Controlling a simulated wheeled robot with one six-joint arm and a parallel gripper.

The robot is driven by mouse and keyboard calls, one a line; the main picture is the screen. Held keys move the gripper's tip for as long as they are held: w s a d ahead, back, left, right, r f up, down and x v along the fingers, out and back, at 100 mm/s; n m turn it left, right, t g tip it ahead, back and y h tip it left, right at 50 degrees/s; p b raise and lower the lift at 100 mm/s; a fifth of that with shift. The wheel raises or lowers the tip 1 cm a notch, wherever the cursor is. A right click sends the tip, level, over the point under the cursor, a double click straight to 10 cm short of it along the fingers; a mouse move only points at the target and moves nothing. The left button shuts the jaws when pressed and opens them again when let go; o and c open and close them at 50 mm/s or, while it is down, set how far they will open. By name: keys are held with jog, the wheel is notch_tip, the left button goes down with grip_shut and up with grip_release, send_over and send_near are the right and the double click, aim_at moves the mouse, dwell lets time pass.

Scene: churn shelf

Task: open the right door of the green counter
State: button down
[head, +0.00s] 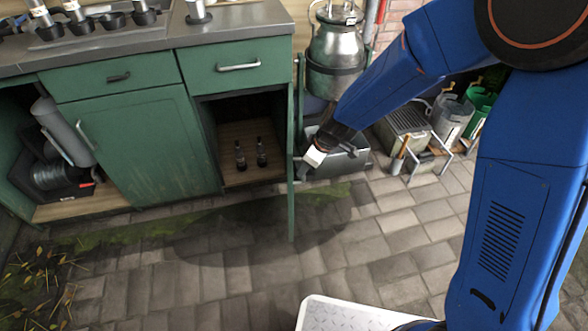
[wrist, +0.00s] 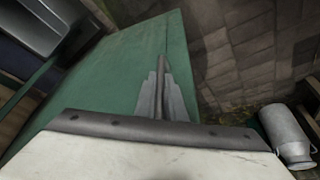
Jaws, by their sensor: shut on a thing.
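The green counter (head: 110,90) stands at the left in the head view. Its right door (head: 291,205) stands swung out, seen nearly edge-on, and the right compartment (head: 235,135) is open to view with two small dark bottles (head: 240,155) inside. My gripper (head: 303,168) is at the door's outer face, about two thirds of the way down. In the wrist view the green door panel (wrist: 110,75) fills the middle, with the grey bar handle (wrist: 162,70) running up from my gripper (wrist: 160,105). The gripper is shut on that handle; the exact contact is partly hidden.
A metal churn (head: 333,45) stands behind the door on the right. The paved floor (head: 200,260) before the counter is mostly clear.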

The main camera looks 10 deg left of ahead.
jog(key=w+d, duration=0.3)
jog(key=d, duration=0.2)
jog(key=shift+d+n, duration=0.25)
jog(key=shift+n, duration=0.05)
jog(key=c, duration=1.8)
grip_release()
jog(key=shift+c, duration=0.2)
jog(key=shift+r, duration=0.1)
jog(key=v, duration=1.7)
jog(key=shift+w+d, duration=0.15)
jog(key=shift+d, duration=0.1)
